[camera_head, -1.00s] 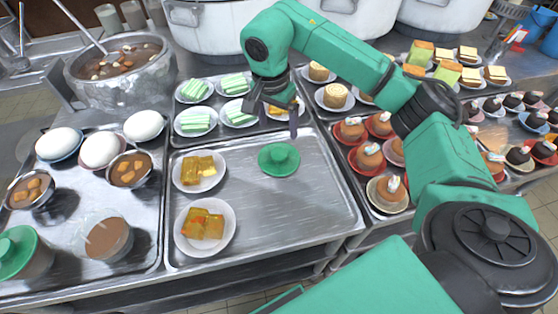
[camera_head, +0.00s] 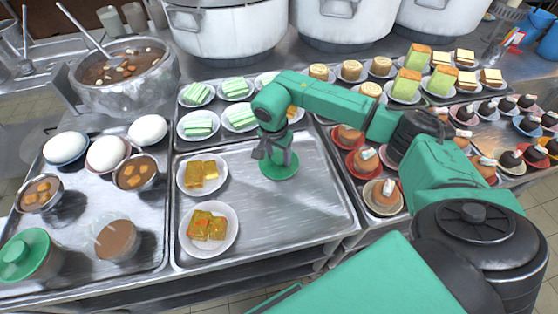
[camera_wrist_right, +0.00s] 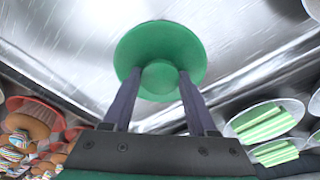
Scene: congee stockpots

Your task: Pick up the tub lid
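The tub lid, a round green disc with a knob, lies on the bare part of the middle metal tray (camera_head: 310,215). In the head view the lid (camera_head: 281,174) is partly hidden by my right gripper (camera_head: 272,157), which is just above it. In the right wrist view the lid (camera_wrist_right: 160,40) is straight ahead, and the right gripper's (camera_wrist_right: 160,76) two fingers stand apart at either side of the knob. Whether they touch the knob cannot be told. My left gripper is not in view.
Two plates of yellow cakes (camera_head: 208,228) stand left of the lid. Plates of green-striped cakes (camera_head: 198,124) are behind. Dessert plates (camera_head: 383,195) crowd the right tray. The middle tray's front right is clear.

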